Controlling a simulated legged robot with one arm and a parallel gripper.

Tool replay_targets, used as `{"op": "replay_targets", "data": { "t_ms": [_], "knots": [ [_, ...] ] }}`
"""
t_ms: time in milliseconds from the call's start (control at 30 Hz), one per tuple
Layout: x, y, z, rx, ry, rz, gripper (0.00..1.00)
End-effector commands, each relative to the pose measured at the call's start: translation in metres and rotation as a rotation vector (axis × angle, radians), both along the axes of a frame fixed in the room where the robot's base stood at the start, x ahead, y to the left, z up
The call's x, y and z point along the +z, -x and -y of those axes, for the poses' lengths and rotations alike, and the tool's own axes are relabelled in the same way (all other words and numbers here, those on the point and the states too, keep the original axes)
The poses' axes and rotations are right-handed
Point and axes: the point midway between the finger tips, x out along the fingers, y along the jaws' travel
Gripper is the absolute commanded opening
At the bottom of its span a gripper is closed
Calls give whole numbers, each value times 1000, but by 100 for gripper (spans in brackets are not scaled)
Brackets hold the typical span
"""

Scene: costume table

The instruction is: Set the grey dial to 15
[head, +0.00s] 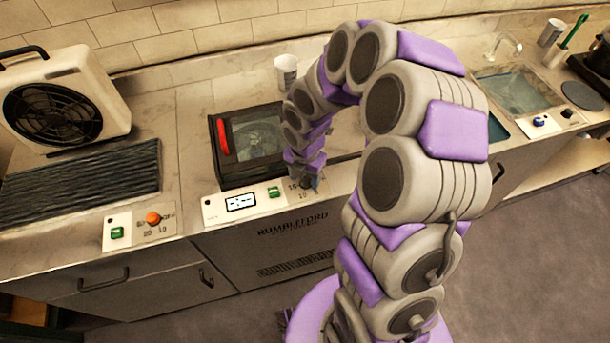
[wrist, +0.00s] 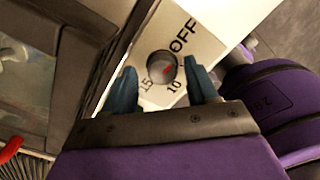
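The grey dial (wrist: 157,64) shows in the wrist view on a pale panel (wrist: 209,46) marked OFF, 10 and 15. A small red mark on the dial points toward the right, not at the 15, which is at the lower left. My gripper (wrist: 160,70) is open, its two blue-grey fingers apart, one to each side of the dial. Whether they touch it I cannot tell. In the head view my gripper (head: 312,181) is low over the right end of the front panel (head: 226,206) and hides most of the dial.
A dark-framed basin with a red handle (head: 222,137) sits behind the panel. A green switch (head: 274,192) is left of my gripper. An orange dial (head: 153,218) and a fan unit (head: 62,105) are at the left. A white cup (head: 287,72) stands behind my arm.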

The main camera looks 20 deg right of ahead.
Motion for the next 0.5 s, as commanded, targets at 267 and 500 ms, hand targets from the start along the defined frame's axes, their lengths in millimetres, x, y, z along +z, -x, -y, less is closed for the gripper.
{"op": "replay_targets", "data": {
  "t_ms": [267, 500],
  "knots": [
    [0, 0, 0, 0, 0, 0, 31],
    [0, 0, 0, 0, 0, 0, 8]
  ]
}}
